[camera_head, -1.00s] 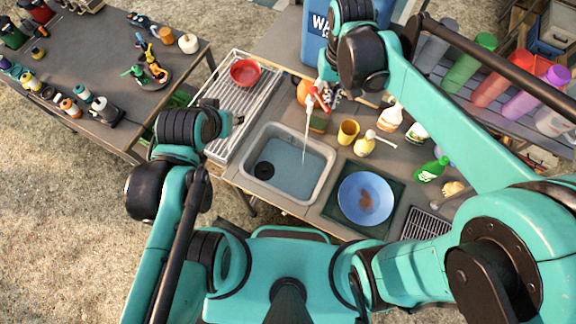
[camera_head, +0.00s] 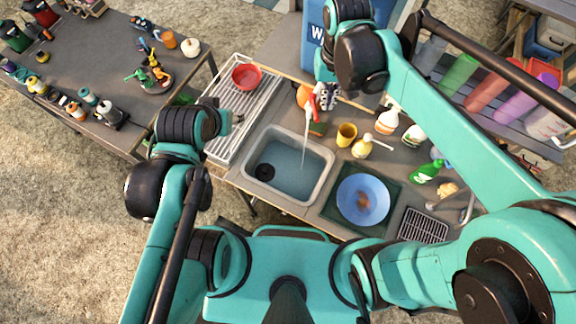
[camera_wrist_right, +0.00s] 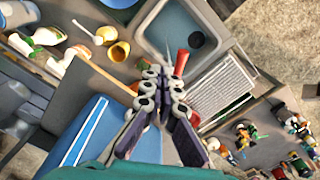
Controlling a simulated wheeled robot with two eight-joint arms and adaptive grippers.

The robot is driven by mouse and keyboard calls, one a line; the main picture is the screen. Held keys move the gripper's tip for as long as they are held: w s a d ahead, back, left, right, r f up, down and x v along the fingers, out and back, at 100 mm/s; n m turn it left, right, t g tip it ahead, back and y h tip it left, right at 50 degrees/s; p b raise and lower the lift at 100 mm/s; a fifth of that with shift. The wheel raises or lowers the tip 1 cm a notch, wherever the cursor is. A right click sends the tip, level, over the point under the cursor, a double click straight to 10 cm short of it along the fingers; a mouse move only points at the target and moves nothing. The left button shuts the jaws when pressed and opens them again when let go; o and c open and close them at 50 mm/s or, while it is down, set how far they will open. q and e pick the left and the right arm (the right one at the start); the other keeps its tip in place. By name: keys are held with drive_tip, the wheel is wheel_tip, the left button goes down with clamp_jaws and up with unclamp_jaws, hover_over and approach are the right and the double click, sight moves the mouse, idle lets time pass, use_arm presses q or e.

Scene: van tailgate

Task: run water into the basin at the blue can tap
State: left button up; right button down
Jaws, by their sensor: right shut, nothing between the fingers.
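The blue can (camera_head: 316,42) stands at the back of the counter, partly hidden by my right arm. Its red tap (camera_head: 309,98) faces the basin (camera_head: 324,186). A thin stream of water (camera_head: 305,140) falls from the tap into the basin, which holds bluish water with a dark round drain. My right gripper (camera_head: 327,97) is shut and empty, just right of the tap; whether they touch is unclear. In the right wrist view, the closed fingers (camera_wrist_right: 162,76) are beside the red tap (camera_wrist_right: 181,62). My left gripper (camera_head: 237,119) is left of the basin, its fingers mostly hidden.
A red bowl (camera_head: 245,76) sits on the drying rack (camera_head: 225,105) at left. A yellow cup (camera_head: 346,134) and several bottles stand right of the tap. A blue bowl (camera_head: 362,199) lies right of the basin. A side table (camera_head: 100,60) holds several items.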

drive_tip(key=s+a, duration=0.2)
drive_tip(key=a, duration=0.4)
idle(0.4)
drive_tip(key=shift+f, duration=0.1)
wheel_tip(320, 180, down, 4)
drive_tip(key=b, duration=0.4)
drive_tip(key=shift+f, duration=0.25)
idle(6.0)
